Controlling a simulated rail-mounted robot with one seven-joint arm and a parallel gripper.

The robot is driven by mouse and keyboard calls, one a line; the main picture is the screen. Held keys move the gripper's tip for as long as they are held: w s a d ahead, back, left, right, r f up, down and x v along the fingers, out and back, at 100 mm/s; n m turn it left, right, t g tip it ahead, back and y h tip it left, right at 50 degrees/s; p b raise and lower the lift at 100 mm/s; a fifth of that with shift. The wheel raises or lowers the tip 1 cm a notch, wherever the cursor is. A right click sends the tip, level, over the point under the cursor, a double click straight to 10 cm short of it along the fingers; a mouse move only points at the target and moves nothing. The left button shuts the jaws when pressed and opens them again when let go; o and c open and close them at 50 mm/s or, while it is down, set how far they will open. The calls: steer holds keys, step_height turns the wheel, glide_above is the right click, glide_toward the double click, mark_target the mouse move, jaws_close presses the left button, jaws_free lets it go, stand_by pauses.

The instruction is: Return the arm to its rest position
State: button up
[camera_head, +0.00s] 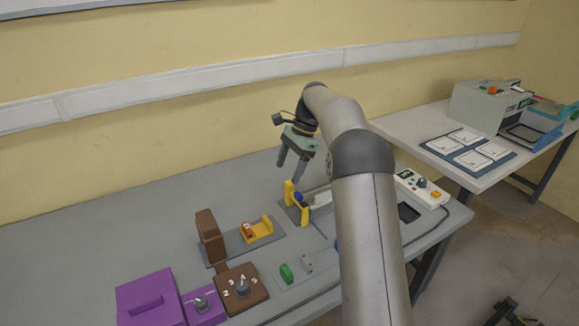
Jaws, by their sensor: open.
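My arm (365,225) reaches up from the bottom of the head view and bends over the grey bench. My gripper (291,168) hangs at its end, pointing down, above the back part of the bench. Its two fingers are apart and nothing shows between them. It is above and behind the yellow bracket (289,193) in this view. The arm hides part of the bench's right side.
On the grey bench (130,235) stand a purple box (150,300), a brown dial box (242,287), a brown block (210,238), a yellow holder (262,228), a green piece (286,273) and a white control box (422,188). A second table (450,175) stands at right.

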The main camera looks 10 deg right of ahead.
steer(key=s+a+r+n+h, duration=0.1)
steer(key=s+a+r+n, duration=0.15)
steer(key=s, duration=0.65)
steer(key=s+a+r+n+h, duration=0.15)
steer(key=s+n, duration=0.25)
steer(key=s, duration=0.4)
steer(key=s+f+n+h, duration=0.1)
steer(key=s+f+n, duration=0.2)
steer(key=s, duration=0.8)
steer(key=s+f+n+t, duration=0.1)
steer(key=s+f+n, duration=0.3)
steer(key=s, duration=0.8)
steer(key=shift+s+d+n+t+h, duration=0.3)
steer(key=shift+n+h, duration=0.05)
steer(key=shift+n, duration=0.4)
